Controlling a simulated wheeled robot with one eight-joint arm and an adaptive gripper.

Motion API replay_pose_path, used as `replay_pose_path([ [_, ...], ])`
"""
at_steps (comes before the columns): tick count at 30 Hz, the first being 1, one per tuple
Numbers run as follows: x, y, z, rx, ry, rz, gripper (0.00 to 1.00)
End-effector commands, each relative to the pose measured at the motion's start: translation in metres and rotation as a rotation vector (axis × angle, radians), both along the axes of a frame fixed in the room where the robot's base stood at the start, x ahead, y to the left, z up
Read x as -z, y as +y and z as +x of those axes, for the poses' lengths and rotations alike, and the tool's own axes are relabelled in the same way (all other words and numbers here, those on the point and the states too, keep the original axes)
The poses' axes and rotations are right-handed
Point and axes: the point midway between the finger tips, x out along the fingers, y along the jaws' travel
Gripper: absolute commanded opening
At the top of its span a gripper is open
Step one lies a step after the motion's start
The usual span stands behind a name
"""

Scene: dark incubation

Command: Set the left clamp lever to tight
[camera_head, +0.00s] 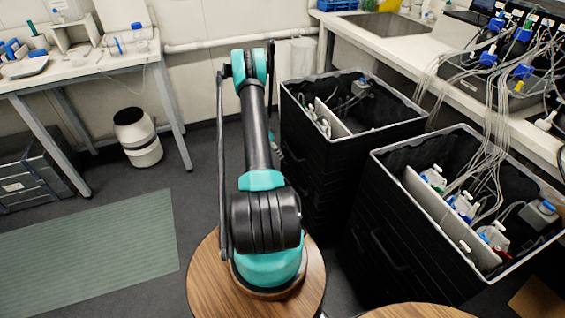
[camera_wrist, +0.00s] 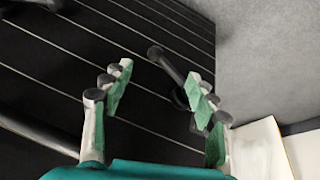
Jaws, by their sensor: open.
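In the wrist view my gripper (camera_wrist: 160,76) is open, with green pads on its two fingers and nothing held between them. A dark lever-like part (camera_wrist: 168,66) with a rounded end shows in the gap between the fingertips, in front of a black ribbed wall (camera_wrist: 80,50). Its lower end is close to the right finger; I cannot tell whether they touch. I cannot tell whether it is the left clamp lever, or its setting. A second dark bar (camera_wrist: 40,132) shows at the left. In the head view my gripper is hidden, and no clamp lever can be made out.
Two open black bins, a left one (camera_head: 299,98) and a right one (camera_head: 376,200), stand right of my arm. Tubes run from the right bin to the bench (camera_head: 395,42). A white bucket (camera_head: 143,153) and green mat (camera_head: 95,245) lie left, with bare floor between.

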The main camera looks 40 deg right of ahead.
Motion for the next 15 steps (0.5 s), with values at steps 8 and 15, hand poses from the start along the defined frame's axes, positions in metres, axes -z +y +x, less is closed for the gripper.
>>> replay_pose_path([
  [8,0.048,-0.02,-0.01,0.001,0.0,0.0,0.58],
  [15,0.07,-0.029,-0.015,-0.001,0.0,0.0,0.58],
])
